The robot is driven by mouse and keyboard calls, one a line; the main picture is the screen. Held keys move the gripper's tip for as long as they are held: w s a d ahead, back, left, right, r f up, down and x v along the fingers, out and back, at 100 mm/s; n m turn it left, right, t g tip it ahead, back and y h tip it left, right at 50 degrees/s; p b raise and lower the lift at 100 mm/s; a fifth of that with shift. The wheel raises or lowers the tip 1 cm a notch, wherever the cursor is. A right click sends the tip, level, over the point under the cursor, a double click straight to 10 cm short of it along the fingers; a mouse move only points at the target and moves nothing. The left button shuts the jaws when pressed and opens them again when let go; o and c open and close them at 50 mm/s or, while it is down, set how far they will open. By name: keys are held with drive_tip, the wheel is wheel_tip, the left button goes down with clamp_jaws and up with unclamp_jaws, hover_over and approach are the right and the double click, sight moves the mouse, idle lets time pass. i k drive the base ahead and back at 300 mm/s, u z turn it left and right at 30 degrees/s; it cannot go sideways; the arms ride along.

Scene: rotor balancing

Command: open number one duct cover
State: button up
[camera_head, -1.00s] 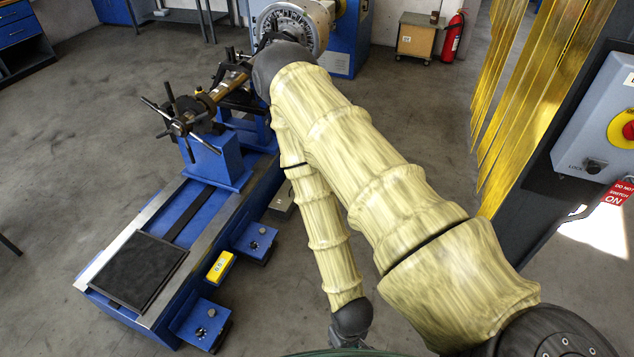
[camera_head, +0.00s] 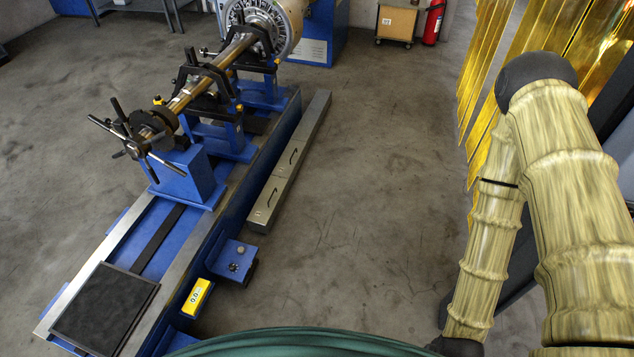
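A long grey metal duct (camera_head: 309,128) lies on the floor along the right side of the blue machine bed. Its top carries two dark handles, one on a far cover section (camera_head: 300,145) and one on a near cover section (camera_head: 268,205). Both sections look shut, lying flat on the duct. I cannot read a number on either, so I cannot tell which is number one. My arm is at the right, bent, well apart from the duct. A dark wrist joint shows at the bottom edge; my gripper is out of view.
The blue balancing machine (camera_head: 235,205) carries a shaft and a rotor (camera_head: 262,20). A yellow box (camera_head: 197,296) and a blue foot (camera_head: 232,262) stick out near the duct's near end. Open floor lies right of the duct. Yellow strip curtains (camera_head: 490,90) hang at the right.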

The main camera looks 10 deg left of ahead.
sight(260, 212)
drive_tip(key=z, duration=0.1)
drive_tip(key=i, duration=0.95)
drive_tip(key=u, duration=0.85)
drive_tip(key=i, duration=0.7)
drive_tip(key=u, duration=0.75)
